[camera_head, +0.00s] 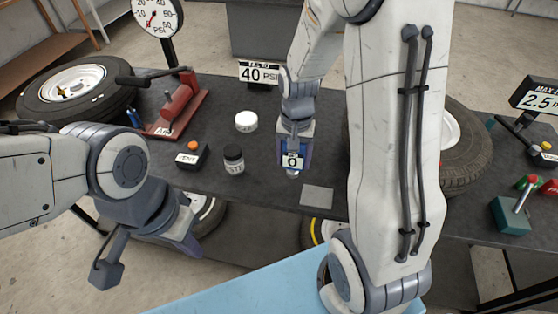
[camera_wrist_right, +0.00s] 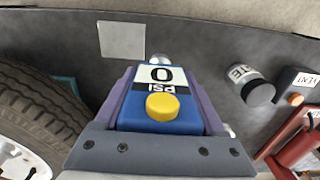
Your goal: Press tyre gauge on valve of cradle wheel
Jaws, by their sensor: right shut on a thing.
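My right gripper (camera_head: 294,160) is shut on the tyre gauge (camera_head: 291,162), over the middle of the dark table. In the right wrist view the gauge (camera_wrist_right: 162,97) is a blue block with a yellow button and a display reading 0 PSI, between the purple fingers. One wheel (camera_head: 75,92) lies at the table's left, its white rim facing up. Another wheel (camera_head: 467,150) stands right of my right arm, partly hidden by it; its tyre also shows in the right wrist view (camera_wrist_right: 40,110). I cannot tell which sits in a cradle. The gauge touches neither. My left gripper (camera_head: 188,248) is low at the table's front edge.
A red pump-like tool (camera_head: 178,106) is further left. A grey square (camera_head: 316,196) lies near the front edge. A 40 PSI sign (camera_head: 259,73) stands behind.

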